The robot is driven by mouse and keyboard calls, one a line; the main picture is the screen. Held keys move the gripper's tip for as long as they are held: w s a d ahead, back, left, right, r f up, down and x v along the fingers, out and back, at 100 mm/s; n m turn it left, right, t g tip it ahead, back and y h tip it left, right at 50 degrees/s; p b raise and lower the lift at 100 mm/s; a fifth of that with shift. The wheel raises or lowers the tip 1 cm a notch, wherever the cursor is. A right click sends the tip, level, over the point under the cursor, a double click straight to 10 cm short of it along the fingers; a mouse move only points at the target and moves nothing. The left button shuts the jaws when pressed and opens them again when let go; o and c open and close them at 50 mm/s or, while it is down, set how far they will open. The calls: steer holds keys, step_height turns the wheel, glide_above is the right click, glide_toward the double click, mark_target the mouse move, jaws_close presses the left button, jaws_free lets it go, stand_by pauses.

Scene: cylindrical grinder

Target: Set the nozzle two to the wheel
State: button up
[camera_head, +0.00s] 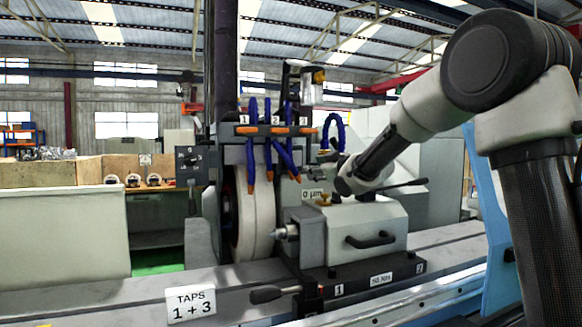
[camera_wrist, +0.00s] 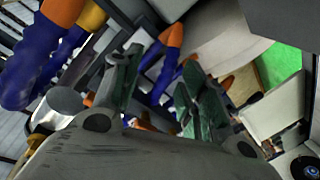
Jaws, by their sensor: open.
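Three blue hose nozzles with orange tips hang from a bar at the grinding wheel (camera_head: 253,215). By position, the middle one, nozzle two (camera_head: 268,155), hangs nearly straight down, its tip beside the wheel's right face. The left nozzle (camera_head: 251,150) hangs in front of the wheel; the right nozzle (camera_head: 284,158) bends down to the right. My gripper (camera_wrist: 162,85) is open, with dark green finger pads. A blue hose with an orange tip (camera_wrist: 164,65) shows beyond and between the fingers; I cannot tell which nozzle it is. In the head view the fingers are small and hard to make out.
Orange tap levers (camera_head: 275,130) line the bar above the nozzles. The grey workhead (camera_head: 352,230) with a black handle stands right of the wheel. A sign (camera_head: 190,304) reads "TAPS 1 + 3". More blue hose (camera_wrist: 30,70) fills the wrist view's upper left.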

mark_target(293, 165)
steer(key=w+a, duration=0.1)
steer(key=w+a+n+y, duration=0.1)
steer(key=a, duration=0.1)
steer(key=a+y, duration=0.1)
steer(key=shift+w+a+r+n, duration=0.1)
steer(key=shift+w+a+n, duration=0.1)
steer(key=shift+w+n, duration=0.2)
steer(key=x, duration=0.7)
steer(key=shift+d, duration=0.1)
jaws_close()
